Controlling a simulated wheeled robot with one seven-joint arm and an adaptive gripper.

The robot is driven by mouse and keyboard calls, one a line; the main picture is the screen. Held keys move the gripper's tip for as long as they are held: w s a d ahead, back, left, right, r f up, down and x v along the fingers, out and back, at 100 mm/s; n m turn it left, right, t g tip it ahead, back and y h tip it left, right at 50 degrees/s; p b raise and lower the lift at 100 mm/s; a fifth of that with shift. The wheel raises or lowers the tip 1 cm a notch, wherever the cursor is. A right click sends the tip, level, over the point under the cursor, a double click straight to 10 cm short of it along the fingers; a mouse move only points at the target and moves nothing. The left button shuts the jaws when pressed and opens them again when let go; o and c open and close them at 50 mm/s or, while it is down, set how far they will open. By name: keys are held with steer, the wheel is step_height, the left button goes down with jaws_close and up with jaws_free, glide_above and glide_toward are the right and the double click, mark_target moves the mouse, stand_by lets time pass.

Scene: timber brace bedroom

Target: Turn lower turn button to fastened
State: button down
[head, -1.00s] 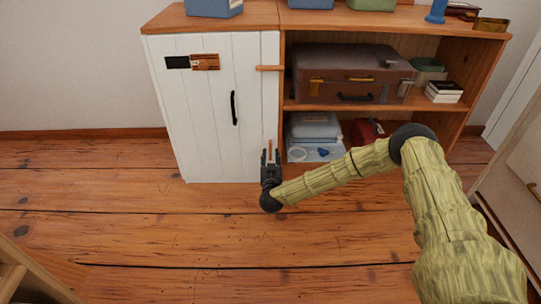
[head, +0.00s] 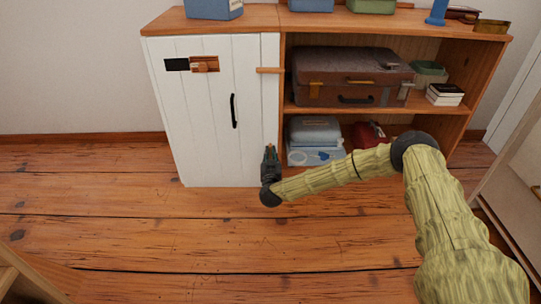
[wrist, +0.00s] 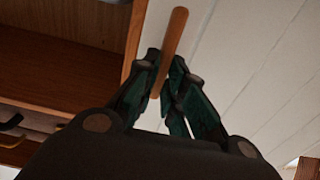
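The white plank door (head: 205,120) of the cabinet is closed, with a black handle (head: 233,110). The upper turn button (head: 269,70) is a wooden bar lying horizontally across the door's right edge. The lower turn button (wrist: 174,34) is a wooden bar seen in the wrist view, roughly in line with the cabinet's upright edge. My gripper (wrist: 165,68) has its fingers closed in on both sides of this bar. In the head view my gripper (head: 270,152) is at the door's lower right edge and hides most of the lower button.
The open shelves (head: 400,108) to the right hold a brown suitcase (head: 350,78), a grey-blue case (head: 314,130) and a red item (head: 368,134). The plank floor (head: 150,235) in front is clear.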

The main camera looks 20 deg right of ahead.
steer(key=shift+a+r+p, duration=0.1)
steer(key=shift+r+p, duration=0.15)
steer(key=shift+p, duration=0.7)
steer(key=shift+r+n+p, duration=0.1)
steer(key=shift+n+p, duration=0.3)
steer(key=shift+p, duration=0.1)
steer(key=f+n+p, duration=0.1)
steer(key=n+p, duration=0.2)
steer(key=n, duration=0.2)
steer(key=a+n+p, duration=0.1)
steer(key=n+p, duration=0.2)
steer(key=n, duration=0.3)
steer(key=f+n+p, duration=0.1)
steer(key=n+p, duration=0.2)
steer(key=n, duration=0.2)
steer(key=shift+w+a+f+n, duration=0.25)
steer(key=shift+a+f+n, duration=0.1)
steer(key=shift+n, duration=0.05)
steer(key=c, duration=1.5)
jaws_free()
